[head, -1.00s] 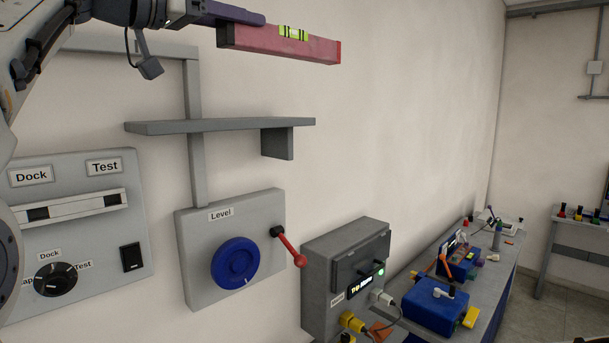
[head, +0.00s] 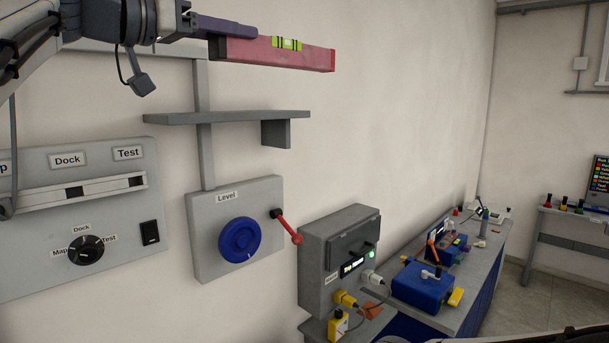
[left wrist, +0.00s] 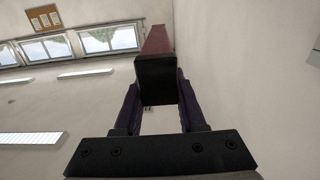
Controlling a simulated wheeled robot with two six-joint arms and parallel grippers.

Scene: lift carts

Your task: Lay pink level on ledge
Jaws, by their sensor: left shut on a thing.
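The pink level (head: 275,54) is a long bar with a yellow-green vial. My left gripper (head: 222,28) is shut on its left part and holds it nearly level in the air, above the ledge and apart from it. In the left wrist view the gripper (left wrist: 157,95) has its two purple fingers on either side of the level (left wrist: 156,42), whose dark end faces the camera. The grey ledge (head: 228,117) is a bare shelf on the wall with a bracket under its right end. My right gripper is not in view.
Below the ledge is a Level panel with a blue knob (head: 240,240) and a red lever (head: 287,228). A Dock/Test panel (head: 105,205) is at left. A grey box (head: 338,262) and a cluttered bench (head: 480,262) stand at right. The wall right of the ledge is clear.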

